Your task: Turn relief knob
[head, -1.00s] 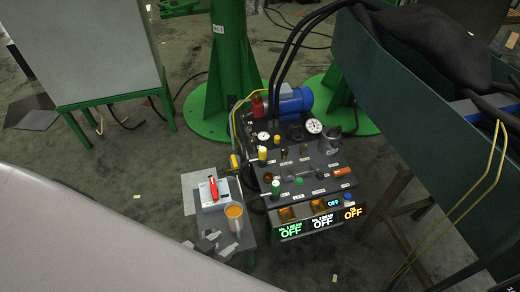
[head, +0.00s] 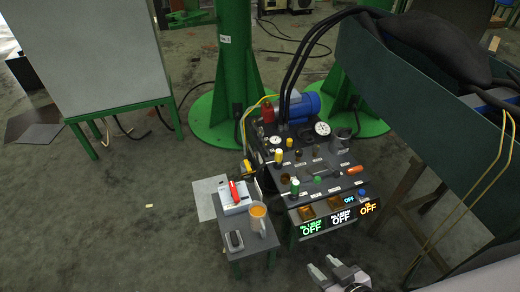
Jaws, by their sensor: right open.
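The control panel (head: 322,172) stands right of the picture's middle, its sloped top carrying several knobs and small labels too small to read. I cannot tell which is the relief knob. My right gripper (head: 325,267) is at the bottom edge, open and empty, in front of and below the panel, touching nothing that I can see. My left gripper is not in view.
A small side table (head: 238,256) left of the panel holds a red-and-white device (head: 235,197), an orange-topped cup (head: 258,220) and a dark handheld item (head: 234,240). Displays (head: 341,217) on the panel front read OFF. A dark green beam (head: 420,100) slants across the right side.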

